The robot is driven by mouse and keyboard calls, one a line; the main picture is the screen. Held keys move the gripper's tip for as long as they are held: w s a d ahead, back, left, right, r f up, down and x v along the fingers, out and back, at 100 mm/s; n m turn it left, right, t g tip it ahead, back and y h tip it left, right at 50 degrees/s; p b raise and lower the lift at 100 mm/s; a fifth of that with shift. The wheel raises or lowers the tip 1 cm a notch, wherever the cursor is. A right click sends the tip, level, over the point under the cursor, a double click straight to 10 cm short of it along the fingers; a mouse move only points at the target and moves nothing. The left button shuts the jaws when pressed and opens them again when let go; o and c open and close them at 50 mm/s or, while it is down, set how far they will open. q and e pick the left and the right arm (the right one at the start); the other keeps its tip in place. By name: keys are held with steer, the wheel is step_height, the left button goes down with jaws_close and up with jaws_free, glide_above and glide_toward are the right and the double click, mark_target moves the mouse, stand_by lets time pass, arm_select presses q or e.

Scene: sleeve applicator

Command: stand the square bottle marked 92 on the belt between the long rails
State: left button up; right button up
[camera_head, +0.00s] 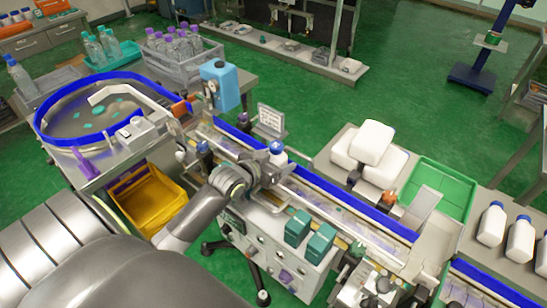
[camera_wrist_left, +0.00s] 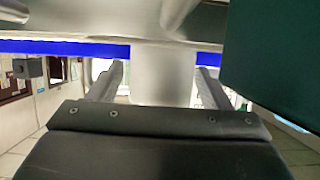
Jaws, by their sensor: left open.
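A white bottle with a blue cap (camera_head: 277,148) is at the belt (camera_head: 335,208) between the long rails, and it looks upright. Its base is hidden behind my gripper, so I cannot tell whether it touches the belt. No number on it is readable. My left gripper (camera_head: 266,172) is at this bottle, low over the near rail. In the left wrist view, the white bottle body (camera_wrist_left: 162,75) is between the two open fingers of the gripper (camera_wrist_left: 158,85). My right gripper does not show.
A blue rail (camera_head: 350,190) runs along the belt's far side. Teal boxes (camera_head: 298,228) sit on the near side. White containers (camera_head: 372,142) and a green tray (camera_head: 443,188) lie beyond. More white bottles (camera_head: 491,224) stand at right. A round turntable (camera_head: 95,115) is at left.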

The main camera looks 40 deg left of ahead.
arm_select(q)
steer(key=v, duration=1.2)
steer(key=shift+r, duration=0.1)
